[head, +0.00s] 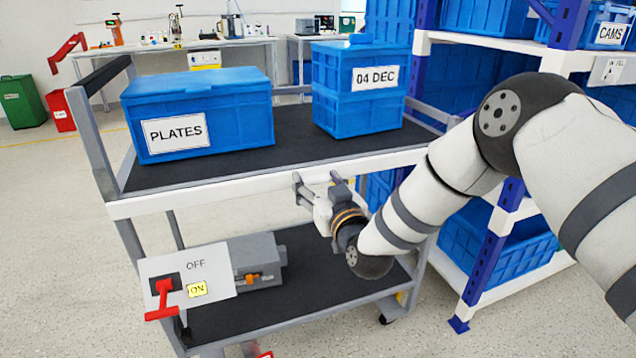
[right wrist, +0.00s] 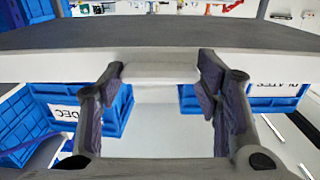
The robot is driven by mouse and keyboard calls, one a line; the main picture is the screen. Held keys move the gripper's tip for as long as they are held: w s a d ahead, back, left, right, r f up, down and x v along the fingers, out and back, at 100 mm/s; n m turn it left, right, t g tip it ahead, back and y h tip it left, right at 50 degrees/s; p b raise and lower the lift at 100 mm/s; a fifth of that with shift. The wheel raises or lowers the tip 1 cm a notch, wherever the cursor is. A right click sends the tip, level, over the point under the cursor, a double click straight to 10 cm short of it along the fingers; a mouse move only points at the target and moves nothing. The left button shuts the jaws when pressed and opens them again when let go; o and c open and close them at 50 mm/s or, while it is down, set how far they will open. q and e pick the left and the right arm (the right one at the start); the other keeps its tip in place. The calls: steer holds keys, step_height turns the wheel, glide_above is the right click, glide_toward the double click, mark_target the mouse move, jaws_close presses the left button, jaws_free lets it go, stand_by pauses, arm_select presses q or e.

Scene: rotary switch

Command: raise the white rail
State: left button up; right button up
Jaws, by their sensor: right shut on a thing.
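The white rail (head: 240,183) runs along the front edge of the cart's upper shelf. In the right wrist view the rail (right wrist: 50,68) crosses the picture below the dark shelf top. My right gripper (head: 308,187) is at the rail, right of its middle. In the right wrist view my right gripper (right wrist: 160,75) has a finger on each side of a pale block-like part at the rail and is shut on it. The fingers stay well apart with that part between them. My left gripper is not in view.
Blue crates labelled PLATES (head: 240,125) and 04 DEC (head: 340,110) stand on the upper shelf (head: 290,135). The lower shelf (head: 315,260) holds a grey box (head: 255,262) and a panel with a red switch (head: 163,298). A blue-posted rack (head: 490,240) stands close on the right.

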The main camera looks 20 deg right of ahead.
step_height(320, 180, up, 7)
steer(key=p, duration=0.4)
steer(key=o, duration=1.7)
steer(key=shift+r, duration=0.1)
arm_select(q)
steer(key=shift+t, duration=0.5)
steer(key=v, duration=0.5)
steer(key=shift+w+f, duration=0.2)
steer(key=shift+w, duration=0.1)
arm_select(e)
steer(key=s, duration=1.2)
steer(key=shift+d, duration=0.25)
